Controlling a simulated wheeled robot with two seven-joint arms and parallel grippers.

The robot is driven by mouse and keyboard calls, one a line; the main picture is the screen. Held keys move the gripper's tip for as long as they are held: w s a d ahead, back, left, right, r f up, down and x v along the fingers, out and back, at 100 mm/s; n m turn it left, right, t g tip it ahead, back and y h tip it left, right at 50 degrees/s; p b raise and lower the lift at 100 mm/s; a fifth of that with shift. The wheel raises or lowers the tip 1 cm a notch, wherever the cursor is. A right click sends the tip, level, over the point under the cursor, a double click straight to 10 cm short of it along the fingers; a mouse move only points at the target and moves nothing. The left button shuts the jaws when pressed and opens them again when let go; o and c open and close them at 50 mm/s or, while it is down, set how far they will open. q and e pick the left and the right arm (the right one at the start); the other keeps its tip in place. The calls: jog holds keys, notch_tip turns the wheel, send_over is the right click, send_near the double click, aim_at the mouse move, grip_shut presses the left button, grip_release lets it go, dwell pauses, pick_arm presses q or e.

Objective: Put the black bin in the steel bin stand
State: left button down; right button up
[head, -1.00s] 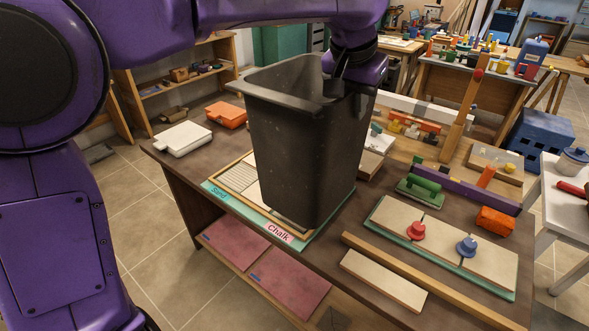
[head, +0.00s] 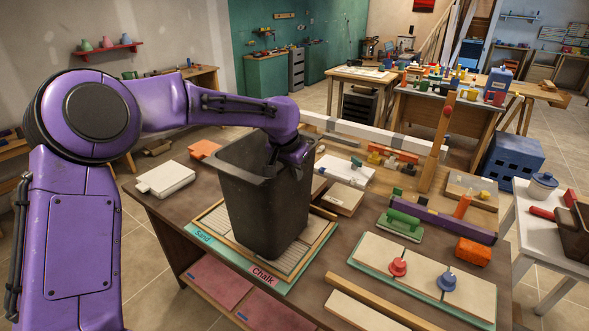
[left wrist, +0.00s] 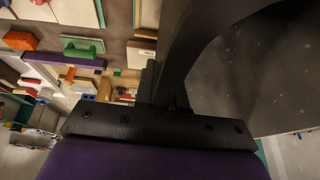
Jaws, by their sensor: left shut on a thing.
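The black bin (head: 262,205) is upright on or just above the framed board (head: 215,215) labelled Sand and Chalk on the brown table. I cannot tell whether its base touches. My left gripper (head: 276,158) reaches over the bin from behind and is shut on its rim at the right far side. In the left wrist view the bin's dark wall (left wrist: 250,75) fills the right side, and the gripper (left wrist: 165,95) is by its rim. I cannot make out a steel bin stand in these frames. My right gripper is not in view.
A white block (head: 165,178) lies left of the bin. Green-edged panels (head: 425,275) with red and blue knobs, an orange block (head: 473,251) and a purple bar (head: 443,219) lie to the right. A white table (head: 520,215) stands at the far right.

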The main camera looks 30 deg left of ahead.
pick_arm(q)
jog(key=shift+s+a+f, duration=0.15)
jog(key=shift+f, duration=0.3)
jog(key=c, duration=1.2)
grip_release()
